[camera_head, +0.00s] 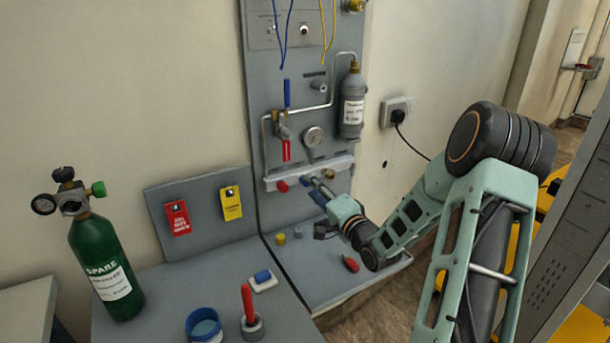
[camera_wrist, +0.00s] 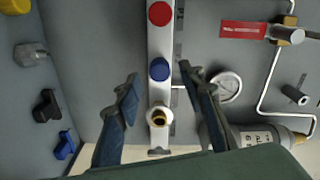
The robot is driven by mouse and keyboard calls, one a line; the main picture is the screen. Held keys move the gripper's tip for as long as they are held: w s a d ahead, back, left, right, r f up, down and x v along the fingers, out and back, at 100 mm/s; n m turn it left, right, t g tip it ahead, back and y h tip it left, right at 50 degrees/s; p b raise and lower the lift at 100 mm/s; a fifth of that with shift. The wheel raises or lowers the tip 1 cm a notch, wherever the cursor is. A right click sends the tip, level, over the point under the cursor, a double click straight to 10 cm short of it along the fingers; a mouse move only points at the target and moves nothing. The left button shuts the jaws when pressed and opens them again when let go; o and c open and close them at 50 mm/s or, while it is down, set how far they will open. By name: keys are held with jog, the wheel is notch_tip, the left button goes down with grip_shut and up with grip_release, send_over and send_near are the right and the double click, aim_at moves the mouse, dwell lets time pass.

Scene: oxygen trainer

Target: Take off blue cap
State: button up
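The blue cap (camera_wrist: 159,69) sits on a white manifold bar (camera_wrist: 158,110) in the wrist view, between a red cap (camera_wrist: 160,13) and an uncapped brass port (camera_wrist: 158,117). In the head view the blue cap (camera_head: 305,180) shows small, beside the red cap (camera_head: 282,186). My gripper (camera_wrist: 159,78) is open and empty. Its two fingers stand apart, one on each side of the blue cap in the wrist picture; I cannot tell the remaining depth to it. In the head view my gripper (camera_head: 319,192) is close in front of the bar.
A pressure gauge (camera_wrist: 225,86) and a grey cylinder (camera_head: 352,106) are mounted near the bar. Small parts lie on the shelf below. A green SPARE cylinder (camera_head: 104,268) stands at the left.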

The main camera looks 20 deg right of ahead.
jog(key=shift+m, duration=0.5)
jog(key=m+p, duration=0.2)
jog(key=m, duration=0.1)
jog(key=shift+p, duration=0.4)
jog(key=shift+m, duration=0.3)
